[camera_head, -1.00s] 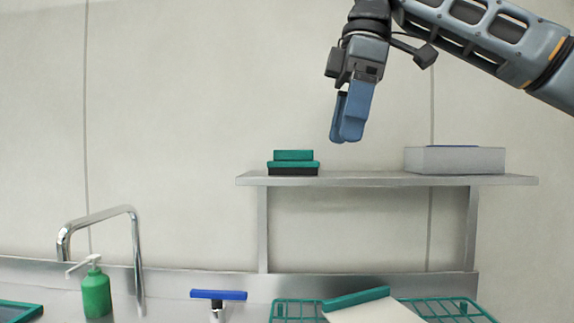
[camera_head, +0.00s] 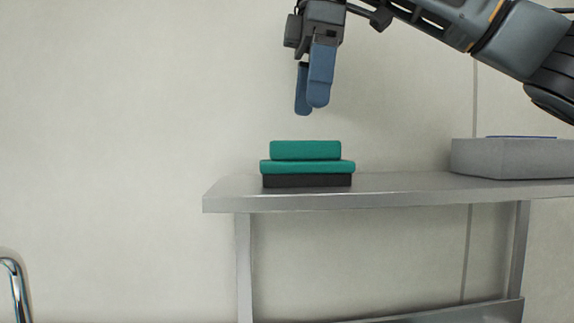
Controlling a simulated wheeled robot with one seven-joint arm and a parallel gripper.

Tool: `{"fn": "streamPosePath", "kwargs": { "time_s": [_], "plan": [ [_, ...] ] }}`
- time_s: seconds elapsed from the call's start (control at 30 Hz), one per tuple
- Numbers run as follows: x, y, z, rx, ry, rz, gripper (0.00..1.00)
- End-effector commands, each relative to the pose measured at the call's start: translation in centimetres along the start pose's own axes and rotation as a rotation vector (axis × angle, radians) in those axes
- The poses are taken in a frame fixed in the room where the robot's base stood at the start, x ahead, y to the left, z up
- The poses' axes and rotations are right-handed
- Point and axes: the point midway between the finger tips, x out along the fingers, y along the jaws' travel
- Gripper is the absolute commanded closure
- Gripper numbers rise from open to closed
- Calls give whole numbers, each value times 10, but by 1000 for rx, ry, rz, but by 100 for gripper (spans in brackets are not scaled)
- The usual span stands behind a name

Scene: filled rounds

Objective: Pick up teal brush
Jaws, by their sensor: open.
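The teal brush (camera_head: 306,166) sits near the left end of a raised metal shelf (camera_head: 400,200). It has a teal handle block on top, a wider teal body under it and a dark base resting on the shelf. My gripper (camera_head: 311,111) hangs above the brush, pointing down, with its blue fingers a short gap over the brush's top. The gripper is seen nearly side-on, open and empty. Nothing hides the brush.
A grey box (camera_head: 515,158) with a thin blue item at its top stands at the right of the shelf. The shelf is bare between box and brush. A chrome tap (camera_head: 15,285) shows at the lower left. A plain wall stands behind.

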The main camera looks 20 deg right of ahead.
Motion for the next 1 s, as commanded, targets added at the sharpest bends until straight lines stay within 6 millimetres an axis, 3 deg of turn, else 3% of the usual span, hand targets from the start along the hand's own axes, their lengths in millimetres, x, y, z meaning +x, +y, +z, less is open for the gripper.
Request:
{"fn": "streamPosePath", "kwargs": {
  "time_s": [0.37, 0.7, 1.0],
  "plan": [
    [31, 0, 1, -1, 1, -1, 8],
    [73, -2, 3, 0, 0, 0, 8],
    [78, -2, 2, 1, 2, 2, 8]
  ]
}}
